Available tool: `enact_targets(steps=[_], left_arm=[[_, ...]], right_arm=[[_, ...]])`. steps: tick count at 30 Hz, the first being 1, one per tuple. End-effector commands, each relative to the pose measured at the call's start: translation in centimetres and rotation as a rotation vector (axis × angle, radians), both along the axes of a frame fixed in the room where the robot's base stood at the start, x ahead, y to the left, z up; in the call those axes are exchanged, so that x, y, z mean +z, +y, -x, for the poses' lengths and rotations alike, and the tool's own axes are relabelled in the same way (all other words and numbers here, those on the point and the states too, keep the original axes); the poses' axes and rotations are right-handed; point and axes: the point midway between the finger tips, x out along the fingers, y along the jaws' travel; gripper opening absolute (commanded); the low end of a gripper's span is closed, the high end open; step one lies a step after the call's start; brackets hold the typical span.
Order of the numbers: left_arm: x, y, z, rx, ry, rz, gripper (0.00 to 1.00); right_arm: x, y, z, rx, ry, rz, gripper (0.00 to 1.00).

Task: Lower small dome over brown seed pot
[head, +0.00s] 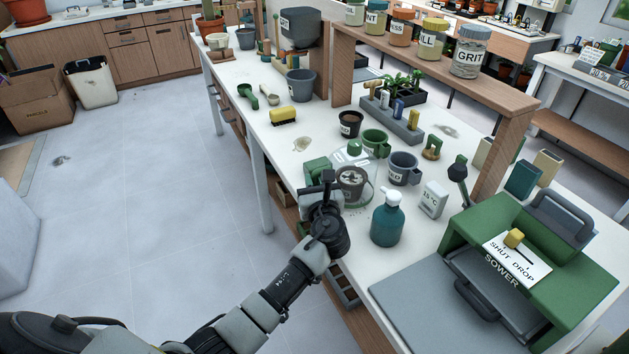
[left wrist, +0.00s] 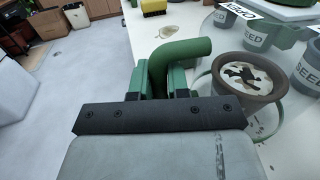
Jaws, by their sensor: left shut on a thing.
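The brown seed pot (head: 352,186) stands near the left edge of the white bench, with pale and dark patches on top. It also shows in the left wrist view (left wrist: 247,75). The small dome (head: 369,163) is clear, with a green knob on top and a pale label. In the head view it surrounds the pot; I cannot tell whether its rim touches the bench. My left gripper (head: 322,178) is left of the pot, shut on a green curved handle (left wrist: 180,50) that seems to belong to the dome. My right gripper is in neither view.
A green sower (head: 580,300) fills the near right. A wooden shelf (head: 440,75) with jars runs behind. The near-left bench edge is close.

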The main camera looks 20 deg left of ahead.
Motion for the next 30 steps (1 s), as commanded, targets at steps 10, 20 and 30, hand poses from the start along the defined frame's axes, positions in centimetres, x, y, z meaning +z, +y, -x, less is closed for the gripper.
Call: enact_targets(steps=[10,20,30], left_arm=[[-1.29,0.0,0.0,0.0,-0.001,0.001,0.0],[-1.3,0.0,0.0,0.0,-0.001,0.0,0.19],[-1.31,0.0,0.0,0.0,-0.001,0.001,0.46]], right_arm=[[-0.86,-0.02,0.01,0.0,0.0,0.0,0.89],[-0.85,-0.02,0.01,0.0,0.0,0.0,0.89],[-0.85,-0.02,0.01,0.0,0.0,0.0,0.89]])
